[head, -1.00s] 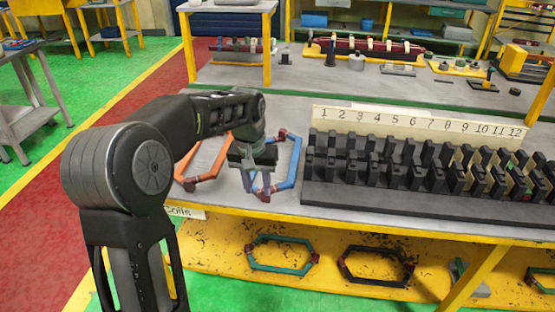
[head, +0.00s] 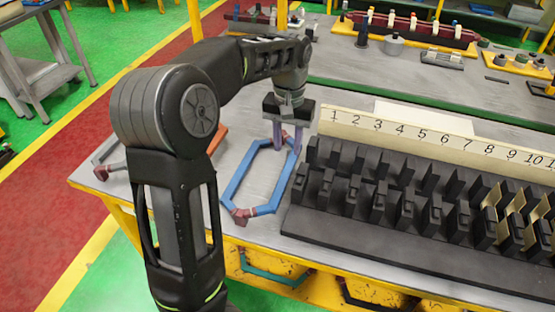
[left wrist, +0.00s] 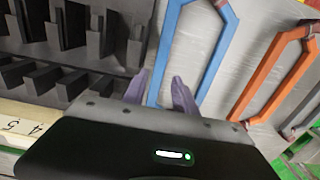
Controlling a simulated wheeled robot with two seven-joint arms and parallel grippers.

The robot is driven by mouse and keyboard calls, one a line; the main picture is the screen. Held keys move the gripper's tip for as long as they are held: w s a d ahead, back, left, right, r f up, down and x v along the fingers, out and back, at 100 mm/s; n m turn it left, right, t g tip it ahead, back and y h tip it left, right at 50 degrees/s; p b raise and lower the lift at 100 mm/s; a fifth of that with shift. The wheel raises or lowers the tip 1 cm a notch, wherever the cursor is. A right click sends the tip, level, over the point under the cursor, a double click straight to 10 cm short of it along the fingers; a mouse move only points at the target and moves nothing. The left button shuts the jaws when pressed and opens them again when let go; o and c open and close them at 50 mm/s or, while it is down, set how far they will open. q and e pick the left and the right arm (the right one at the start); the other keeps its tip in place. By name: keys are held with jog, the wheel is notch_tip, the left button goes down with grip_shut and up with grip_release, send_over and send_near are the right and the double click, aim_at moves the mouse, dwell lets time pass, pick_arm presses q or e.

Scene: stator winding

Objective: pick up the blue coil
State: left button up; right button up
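The blue coil (head: 236,185), a six-sided ring with dark red wrapped ends, lies on the grey bench top left of the black slotted stator. Its far end is partly hidden by my left gripper (head: 287,145), which points down over the coil's far right part. In the left wrist view, the two purple fingers of the left gripper (left wrist: 160,78) are apart. One long blue side of the coil (left wrist: 168,52) runs between them; whether they touch it I cannot tell. My right gripper is not in view.
The black stator block (head: 400,215) with a numbered strip (head: 440,143) stands close on the right. An orange coil (left wrist: 268,72) lies beside the blue one, mostly hidden by my arm in the head view. More coils lie on the shelf below.

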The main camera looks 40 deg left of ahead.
aim_at(286, 173)
pick_arm(q)
jog(key=shift+s+r, duration=0.1)
jog(key=shift+s, duration=0.1)
jog(key=shift+f, duration=3.05)
notch_tip(286, 173, down, 6)
jog(key=shift+p, duration=0.55)
jog(key=shift+c, duration=0.5)
grip_shut()
